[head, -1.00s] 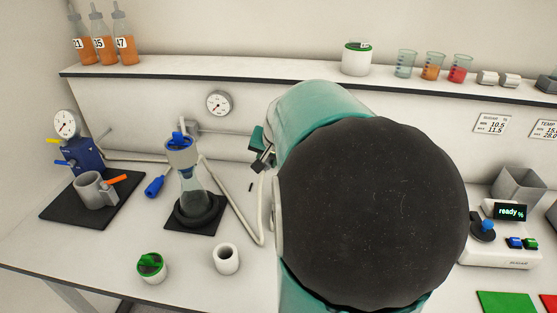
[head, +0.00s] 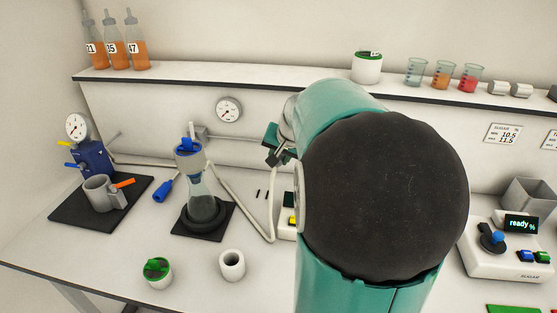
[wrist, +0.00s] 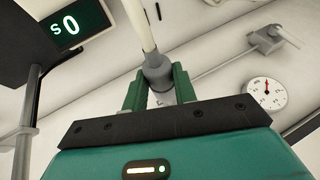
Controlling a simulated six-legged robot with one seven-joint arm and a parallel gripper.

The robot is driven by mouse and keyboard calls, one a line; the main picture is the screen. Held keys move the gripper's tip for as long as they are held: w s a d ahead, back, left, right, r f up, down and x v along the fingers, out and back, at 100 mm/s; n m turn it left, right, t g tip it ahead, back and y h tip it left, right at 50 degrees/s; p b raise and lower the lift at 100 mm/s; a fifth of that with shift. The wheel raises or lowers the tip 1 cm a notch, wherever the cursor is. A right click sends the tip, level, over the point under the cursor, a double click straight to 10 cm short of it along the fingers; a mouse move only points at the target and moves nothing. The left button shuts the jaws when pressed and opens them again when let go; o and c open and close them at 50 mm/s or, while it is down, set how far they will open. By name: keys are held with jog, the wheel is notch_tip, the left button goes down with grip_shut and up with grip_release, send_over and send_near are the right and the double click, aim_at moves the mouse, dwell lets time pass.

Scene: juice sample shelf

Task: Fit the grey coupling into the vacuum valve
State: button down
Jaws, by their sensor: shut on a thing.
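In the wrist view my gripper (wrist: 157,85) has its green fingers shut on the grey coupling (wrist: 157,72), at the end of a pale hose. In the head view part of my gripper (head: 275,144) shows beside my arm, which hides most of it; I cannot make out the coupling there. A grey wall fitting with a lever, apparently the vacuum valve (wrist: 263,41), is up and right of the coupling in the wrist view, clearly apart from it. In the head view this valve (head: 201,133) is on the back wall, left of my gripper and behind the flask.
A round gauge (head: 229,110) is beside the valve. A flask (head: 203,205) with a grey and blue top stands on a black mat. The pale hose (head: 243,204) runs across the bench.

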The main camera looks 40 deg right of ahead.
jog(key=shift+w+d, duration=0.2)
jog(key=shift+d, duration=0.15)
jog(key=shift+w+d, duration=1.15)
jog(key=shift+d, duration=0.3)
dwell(1.2)
jog(key=c, duration=1)
grip_release()
jog(key=shift+c, duration=0.2)
jog(key=shift+r, duration=0.1)
jog(key=v, duration=1.3)
jog(key=shift+s+r, duration=0.15)
jog(key=shift+r, duration=0.2)
